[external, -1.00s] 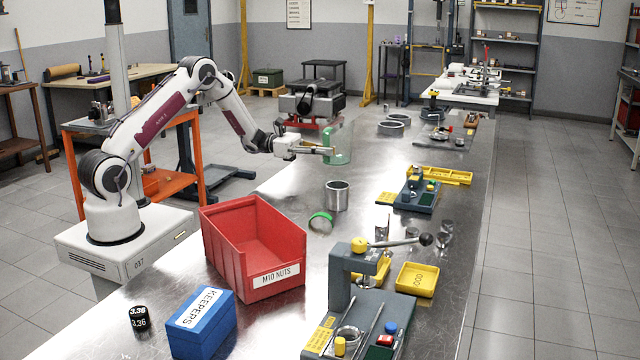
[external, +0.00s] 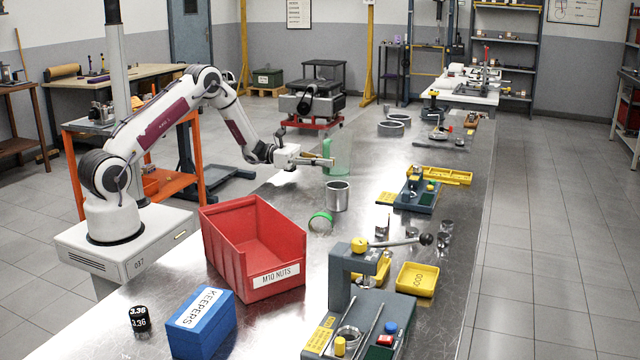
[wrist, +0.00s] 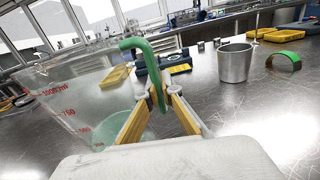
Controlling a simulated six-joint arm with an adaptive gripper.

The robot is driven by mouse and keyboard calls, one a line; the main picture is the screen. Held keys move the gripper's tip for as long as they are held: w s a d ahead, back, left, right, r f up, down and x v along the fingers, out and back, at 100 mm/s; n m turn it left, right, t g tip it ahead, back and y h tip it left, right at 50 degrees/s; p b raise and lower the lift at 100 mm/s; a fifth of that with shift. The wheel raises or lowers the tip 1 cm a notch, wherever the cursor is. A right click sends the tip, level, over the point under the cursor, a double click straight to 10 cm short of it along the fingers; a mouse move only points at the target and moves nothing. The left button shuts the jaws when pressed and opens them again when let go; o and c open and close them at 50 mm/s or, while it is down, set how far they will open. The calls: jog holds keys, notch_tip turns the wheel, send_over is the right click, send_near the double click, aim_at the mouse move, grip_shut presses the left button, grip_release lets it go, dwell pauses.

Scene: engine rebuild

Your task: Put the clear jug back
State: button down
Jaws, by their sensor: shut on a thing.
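The clear jug (external: 339,157) has a green handle and red volume marks. It is at the far-left part of the steel bench in the external view and fills the left of the wrist view (wrist: 75,95). My gripper (external: 329,162) is shut on the jug's green handle (wrist: 149,65), with a yellow-sided finger on each side of it in the wrist view. A green round patch (wrist: 130,124) shows through the jug's wall; I cannot tell whether it is the jug's base or a mat. Whether the jug touches the bench is unclear.
A metal cylinder (external: 337,196) stands just nearer than the jug, with a green half-ring (external: 320,218) beside it. The red bin (external: 252,248) is nearer. A blue fixture (external: 416,195) and yellow tray (external: 440,175) lie to the right. Grey rings (external: 391,128) lie farther back.

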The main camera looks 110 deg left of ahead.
jog(key=shift+f, duration=0.1)
jog(key=c, duration=2.2)
grip_release()
jog(key=shift+c, duration=0.2)
jog(key=shift+s+a, duration=0.1)
jog(key=shift+s, duration=5.9)
